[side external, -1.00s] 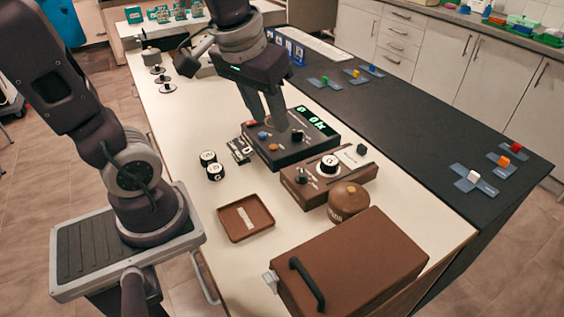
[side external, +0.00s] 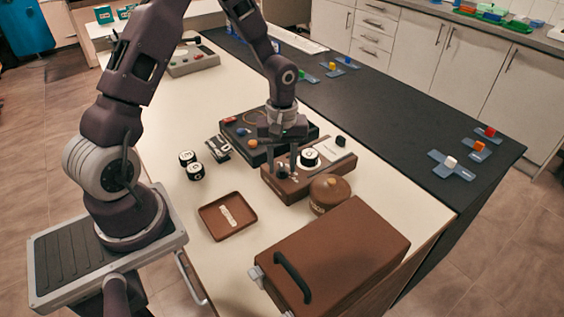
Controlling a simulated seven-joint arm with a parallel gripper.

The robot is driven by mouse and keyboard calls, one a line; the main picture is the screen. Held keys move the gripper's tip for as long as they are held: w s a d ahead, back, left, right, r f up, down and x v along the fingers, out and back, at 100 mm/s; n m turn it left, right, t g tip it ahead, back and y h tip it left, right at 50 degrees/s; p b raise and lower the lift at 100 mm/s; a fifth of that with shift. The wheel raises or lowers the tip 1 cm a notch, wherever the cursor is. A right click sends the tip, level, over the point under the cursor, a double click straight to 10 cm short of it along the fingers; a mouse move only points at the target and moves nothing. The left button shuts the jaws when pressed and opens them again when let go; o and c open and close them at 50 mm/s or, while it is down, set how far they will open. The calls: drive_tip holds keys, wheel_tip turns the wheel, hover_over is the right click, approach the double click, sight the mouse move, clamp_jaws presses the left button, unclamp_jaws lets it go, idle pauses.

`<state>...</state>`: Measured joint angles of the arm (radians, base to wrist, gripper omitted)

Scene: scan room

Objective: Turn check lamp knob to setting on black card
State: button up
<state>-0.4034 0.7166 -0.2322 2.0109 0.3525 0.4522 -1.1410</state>
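The brown control box (side external: 318,177) stands on the white table. It carries a small dark knob (side external: 282,171) at its left and a black dial with a white numbered face (side external: 308,156) in its middle. My gripper (side external: 281,163) points down over the left part of this box. Its fingers look apart, one on each side of the small knob; whether they touch it I cannot tell. A black card-like piece with white marks (side external: 218,148) sits left of the black console; its marks are too small to read. I cannot tell which control is the check lamp knob.
The black console (side external: 243,132) with coloured buttons is just behind, partly hidden by my gripper. A round brown pot (side external: 328,193) and a large brown case (side external: 335,255) stand in front. A brown tray (side external: 227,215) and two black-and-white round pieces (side external: 191,165) lie left.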

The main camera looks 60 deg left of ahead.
drive_tip(key=shift+c, duration=0.3)
clamp_jaws()
drive_tip(key=m, duration=0.5)
drive_tip(key=shift+r+m, duration=0.1)
drive_tip(key=shift+m, duration=0.3)
drive_tip(key=m, duration=1.1)
drive_tip(key=shift+m, duration=0.4)
drive_tip(key=m, duration=0.6)
drive_tip(key=shift+m, duration=0.3)
